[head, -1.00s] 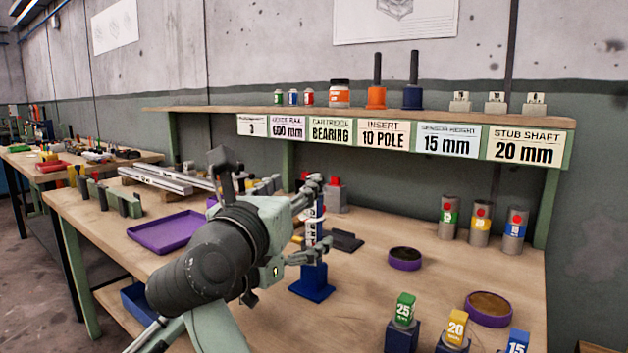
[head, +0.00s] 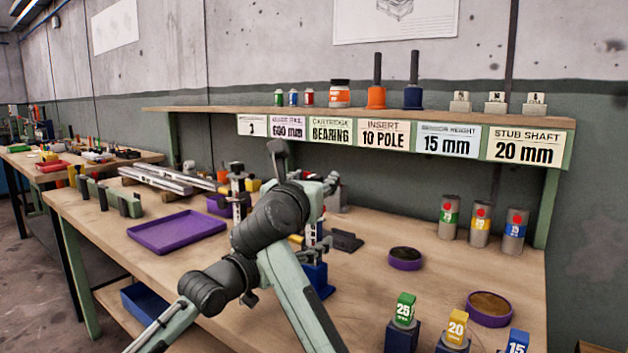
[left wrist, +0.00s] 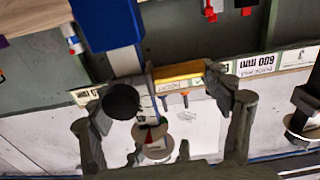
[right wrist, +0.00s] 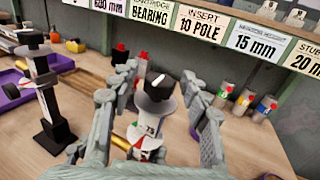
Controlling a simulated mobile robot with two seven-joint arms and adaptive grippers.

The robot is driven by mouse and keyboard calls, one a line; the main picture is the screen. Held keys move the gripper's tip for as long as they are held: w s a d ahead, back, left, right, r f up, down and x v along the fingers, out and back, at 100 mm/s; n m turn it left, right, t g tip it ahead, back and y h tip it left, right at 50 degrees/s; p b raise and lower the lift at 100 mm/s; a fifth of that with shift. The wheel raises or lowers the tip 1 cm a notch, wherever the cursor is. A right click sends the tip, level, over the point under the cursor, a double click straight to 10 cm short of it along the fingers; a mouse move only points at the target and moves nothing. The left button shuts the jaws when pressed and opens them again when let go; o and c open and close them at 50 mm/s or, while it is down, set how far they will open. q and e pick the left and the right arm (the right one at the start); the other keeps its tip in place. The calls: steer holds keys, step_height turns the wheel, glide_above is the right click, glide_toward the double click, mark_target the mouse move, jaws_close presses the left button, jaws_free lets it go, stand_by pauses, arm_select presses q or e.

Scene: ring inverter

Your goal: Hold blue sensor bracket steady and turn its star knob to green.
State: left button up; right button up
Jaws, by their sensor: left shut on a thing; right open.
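The blue sensor bracket has a blue base (head: 318,281), an upright scaled post and a dark round knob on top. In the head view my arm hides most of its post and knob. My left gripper (head: 314,244) is shut on the bracket's post above the base. The left wrist view shows the base (left wrist: 106,22) upside down. My right gripper (right wrist: 158,112) is open, its fingers on either side of the black knob (right wrist: 156,95) with a white line. Contact with the knob cannot be told. The scale below shows red and a little green, too small to read.
A black-based bracket (right wrist: 57,137) stands to the left. A purple tray (head: 177,232) lies further left. Round purple dishes (head: 405,258), marked cylinders (head: 481,222) and coloured blocks (head: 404,309) stand to the right. The labelled shelf (head: 360,120) runs behind.

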jaws_close()
stand_by(0.4)
steer(key=shift+w+m+h, duration=0.1)
steer(key=shift+m+h, duration=0.4)
steer(key=shift+h, duration=0.2)
steer(key=m+g+h, duration=0.2)
steer(key=h, duration=0.2)
steer(key=shift+m, duration=0.4)
steer(key=m+g+h, duration=0.3)
steer(key=shift+a+r+h, duration=0.1)
steer(key=shift+a+h, duration=0.05)
steer(key=shift+h, duration=0.15)
steer(key=shift+a+m+g+h, duration=0.6)
steer(key=shift+a+g, duration=0.05)
steer(key=shift+g, duration=0.25)
steer(key=shift+d+f+m+g+h, duration=0.2)
steer(key=shift+d+m+g+h, duration=0.2)
steer(key=shift+g, duration=0.3)
steer(key=shift+d, duration=0.45)
